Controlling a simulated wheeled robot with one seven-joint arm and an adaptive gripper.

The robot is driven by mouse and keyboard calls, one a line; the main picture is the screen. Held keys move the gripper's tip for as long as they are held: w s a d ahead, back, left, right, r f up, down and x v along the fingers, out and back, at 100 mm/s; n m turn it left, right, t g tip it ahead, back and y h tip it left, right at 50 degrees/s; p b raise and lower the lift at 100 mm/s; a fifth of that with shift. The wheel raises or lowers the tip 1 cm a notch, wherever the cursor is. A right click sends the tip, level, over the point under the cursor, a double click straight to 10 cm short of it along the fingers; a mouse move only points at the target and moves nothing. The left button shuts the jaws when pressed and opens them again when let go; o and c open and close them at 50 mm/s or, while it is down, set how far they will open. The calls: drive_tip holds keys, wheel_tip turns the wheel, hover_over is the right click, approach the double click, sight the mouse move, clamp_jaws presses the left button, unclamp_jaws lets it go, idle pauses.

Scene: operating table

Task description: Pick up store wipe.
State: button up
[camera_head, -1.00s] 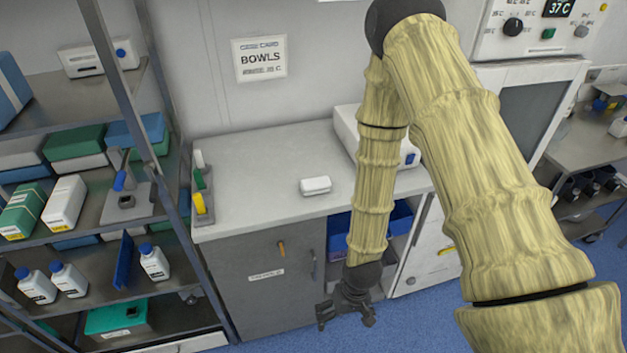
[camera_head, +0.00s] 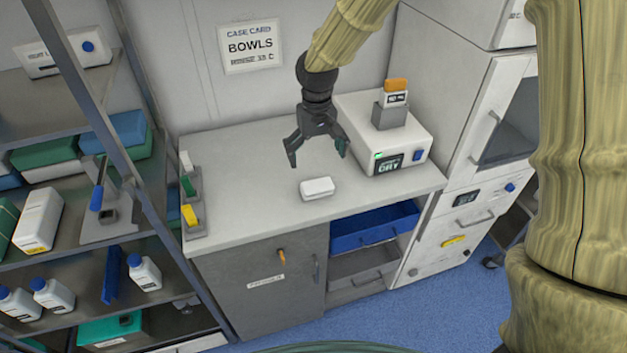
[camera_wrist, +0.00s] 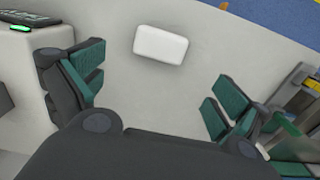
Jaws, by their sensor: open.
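The store wipe appears to be the small white rounded block (camera_head: 317,188) lying flat on the grey-white counter (camera_head: 250,150). My gripper (camera_head: 316,160) hangs above the counter, just above and behind the block, with its fingers spread and nothing between them. In the wrist view the white block (camera_wrist: 160,46) lies beyond the fingertips, between the two open fingers (camera_wrist: 160,85) and a little left of centre. Nothing hides the block in either view.
A white dryer box (camera_head: 383,140) with a grey holder on top stands right of my gripper. Holders with yellow, green and white items (camera_head: 191,195) stand at the counter's left end. A metal shelf rack (camera_head: 80,205) stands further left. The counter between is clear.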

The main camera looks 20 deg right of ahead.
sight(317, 183)
drive_tip(key=shift+s+f, duration=0.1)
drive_tip(key=shift+f, duration=0.1)
wheel_tip(317, 183, down, 4)
drive_tip(key=shift+r+p, duration=0.1)
drive_tip(key=shift+p, duration=0.5)
drive_tip(key=shift+f, duration=0.45)
drive_tip(key=shift+f+p, duration=1.3)
drive_tip(key=shift+f, duration=1.3)
drive_tip(key=c, duration=0.8)
